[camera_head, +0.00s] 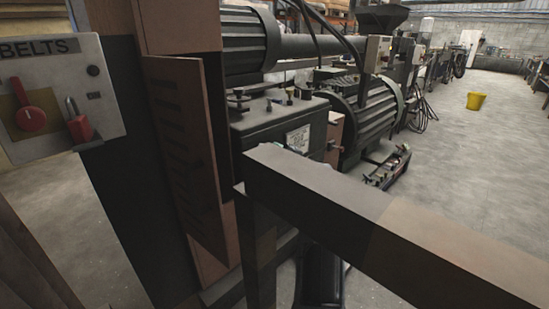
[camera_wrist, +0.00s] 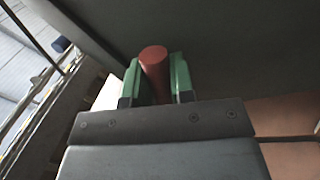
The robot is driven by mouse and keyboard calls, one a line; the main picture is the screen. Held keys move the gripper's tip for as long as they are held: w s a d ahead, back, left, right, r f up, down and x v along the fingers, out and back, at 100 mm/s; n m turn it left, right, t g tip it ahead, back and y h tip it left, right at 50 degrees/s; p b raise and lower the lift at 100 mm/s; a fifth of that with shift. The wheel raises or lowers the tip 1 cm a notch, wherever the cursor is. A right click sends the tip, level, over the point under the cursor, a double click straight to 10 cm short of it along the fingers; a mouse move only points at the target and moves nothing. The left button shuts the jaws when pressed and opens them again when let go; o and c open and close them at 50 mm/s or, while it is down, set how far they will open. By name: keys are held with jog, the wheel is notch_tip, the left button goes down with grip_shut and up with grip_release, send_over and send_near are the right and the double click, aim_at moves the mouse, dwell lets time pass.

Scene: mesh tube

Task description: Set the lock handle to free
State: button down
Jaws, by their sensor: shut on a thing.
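In the wrist view, my gripper (camera_wrist: 156,75) has its two green fingers on either side of a reddish-brown cylindrical handle (camera_wrist: 154,62) and is shut on it. The handle's rounded end rises between the fingers, and its base is hidden behind the gripper body. A plain dark grey surface lies behind it. I cannot tell from this view which lock setting the handle is in. My gripper and this handle cannot be made out in the head view.
In the head view, a BELTS panel (camera_head: 60,95) with a red knob (camera_head: 31,118) and red padlock (camera_head: 78,127) is at left. A long beam (camera_head: 335,195) crosses the foreground. Machinery (camera_head: 280,125) stands behind it. Open floor with a yellow bucket (camera_head: 476,101) is at right.

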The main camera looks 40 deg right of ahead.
jog(key=shift+r, duration=0.2)
dwell(0.3)
jog(key=c, duration=1)
grip_release()
jog(key=shift+f, duration=0.1)
jog(key=shift+s, duration=0.1)
jog(key=s+f+p, duration=0.2)
jog(key=s, duration=1.1)
jog(key=shift+s+d+f, duration=0.15)
jog(key=shift+d+f, duration=0.1)
jog(key=shift+d, duration=0.15)
